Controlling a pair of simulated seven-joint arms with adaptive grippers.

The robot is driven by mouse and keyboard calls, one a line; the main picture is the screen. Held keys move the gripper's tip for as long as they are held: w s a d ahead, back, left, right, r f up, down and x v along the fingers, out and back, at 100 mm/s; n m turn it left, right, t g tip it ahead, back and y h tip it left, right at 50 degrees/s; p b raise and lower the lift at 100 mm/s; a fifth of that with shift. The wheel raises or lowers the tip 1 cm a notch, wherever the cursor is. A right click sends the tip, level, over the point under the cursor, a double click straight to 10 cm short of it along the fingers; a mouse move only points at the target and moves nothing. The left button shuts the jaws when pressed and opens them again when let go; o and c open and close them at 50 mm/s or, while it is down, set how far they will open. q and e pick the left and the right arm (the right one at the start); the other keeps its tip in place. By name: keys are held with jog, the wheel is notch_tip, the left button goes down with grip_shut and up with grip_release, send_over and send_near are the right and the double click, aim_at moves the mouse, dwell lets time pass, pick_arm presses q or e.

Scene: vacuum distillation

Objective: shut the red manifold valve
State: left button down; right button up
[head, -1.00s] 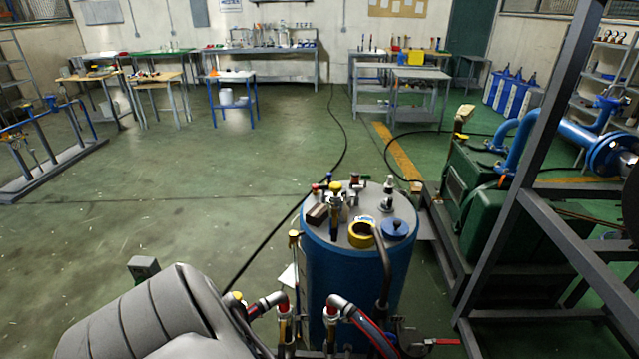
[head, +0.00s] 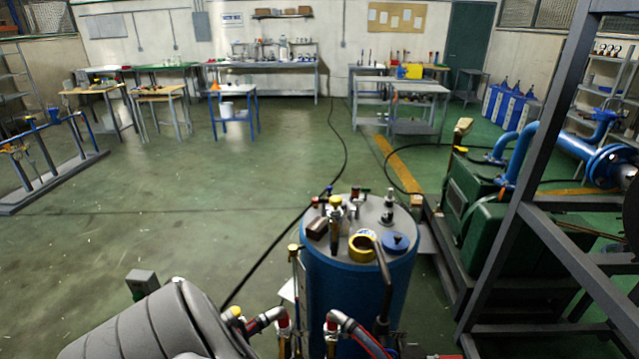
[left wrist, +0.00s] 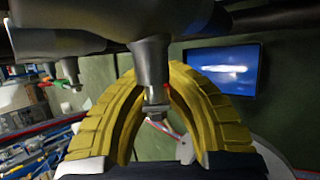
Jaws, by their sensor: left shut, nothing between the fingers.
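My left gripper (left wrist: 153,84) has two curved yellow fingers in the left wrist view. It is shut with nothing held. A grey metal fitting (left wrist: 150,60) with a small nut under it overlaps the fingertips; whether they touch it cannot be told. A tiny red spot (left wrist: 168,92) shows behind the fitting, between the fingers, too small to identify. In the head view a red bar-like piece (head: 450,356) is cut off by the bottom edge. I cannot tell whether either is part of the red manifold valve. My right gripper is in neither view.
A blue drum (head: 350,260) with fittings on its lid stands in the middle of the head view. Hose ends (head: 268,320) rise in front of it. A dark steel frame (head: 550,225) and green machine (head: 525,205) stand at right. Open floor (head: 180,210) lies left of the drum.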

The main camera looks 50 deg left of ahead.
pick_arm(q)
jog(key=shift+r, duration=0.1)
jog(key=shift+a+r+g+y, duration=0.15)
jog(key=shift+g+y, duration=0.25)
jog(key=c, duration=1.3)
grip_release()
jog(key=shift+s, duration=0.1)
jog(key=shift+r, duration=0.1)
jog(key=shift+v, duration=5.95)
